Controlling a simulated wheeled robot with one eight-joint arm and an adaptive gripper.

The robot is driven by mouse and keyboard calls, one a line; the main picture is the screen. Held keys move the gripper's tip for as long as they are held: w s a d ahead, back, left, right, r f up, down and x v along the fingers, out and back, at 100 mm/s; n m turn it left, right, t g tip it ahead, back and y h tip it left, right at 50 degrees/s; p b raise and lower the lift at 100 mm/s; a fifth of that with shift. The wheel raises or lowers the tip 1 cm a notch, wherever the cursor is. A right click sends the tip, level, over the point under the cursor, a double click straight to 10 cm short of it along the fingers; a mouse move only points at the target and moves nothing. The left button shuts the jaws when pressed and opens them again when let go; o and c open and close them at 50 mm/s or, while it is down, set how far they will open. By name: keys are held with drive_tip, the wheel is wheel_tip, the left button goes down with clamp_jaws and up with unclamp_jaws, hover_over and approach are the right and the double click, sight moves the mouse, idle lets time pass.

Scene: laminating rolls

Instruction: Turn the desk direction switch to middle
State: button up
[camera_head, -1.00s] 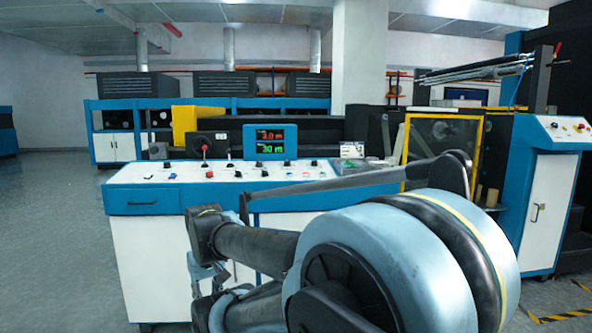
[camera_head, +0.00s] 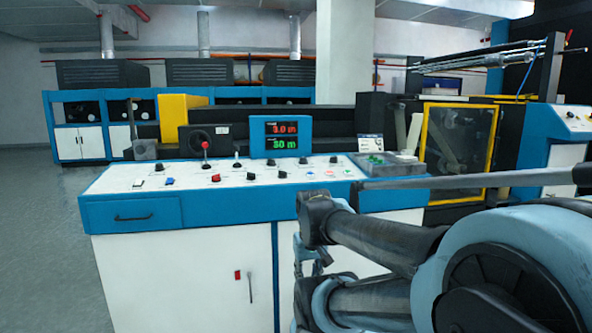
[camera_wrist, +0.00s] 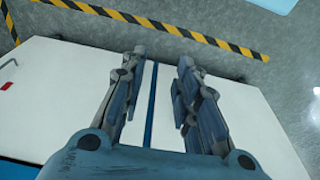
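The control desk (camera_head: 105,185) has a white sloped top with a blue front edge and stands left of centre in the head view. Several small black knobs, such as one at the panel's right (camera_head: 333,160) and one at its left (camera_head: 160,168), sit on the top. Their labels are too small to read, so I cannot tell which is the direction switch. My gripper shows in the wrist view (camera_wrist: 163,60), its two fingers apart with nothing between them. It faces the desk's white cabinet front, below the panel. In the head view it is small and partly hidden by my arm.
A red-topped lever (camera_head: 205,146) and a blue display (camera_head: 281,136) rise from the desk. A clear box (camera_head: 385,163) stands at its right end. A yellow-framed machine (camera_head: 428,150) is behind on the right. Open floor (camera_head: 40,240) lies left; a striped floor line (camera_wrist: 215,42) shows in the wrist view.

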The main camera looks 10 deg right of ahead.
drive_tip(key=shift+w+a, duration=0.15)
wheel_tip(320, 180, up, 38)
drive_tip(key=n+g+h, duration=0.1)
drive_tip(key=n, duration=0.8)
hover_over(281, 171)
drive_tip(key=s+a, duration=0.1)
drive_tip(key=f, duration=0.5)
drive_tip(key=w+f, duration=0.1)
drive_tip(key=f, duration=0.5)
drive_tip(key=d+f, duration=0.1)
drive_tip(key=f, duration=0.5)
drive_tip(key=shift+w+d, duration=0.1)
drive_tip(key=shift+w, duration=0.05)
drive_tip(key=shift+r, duration=0.1)
clamp_jaws()
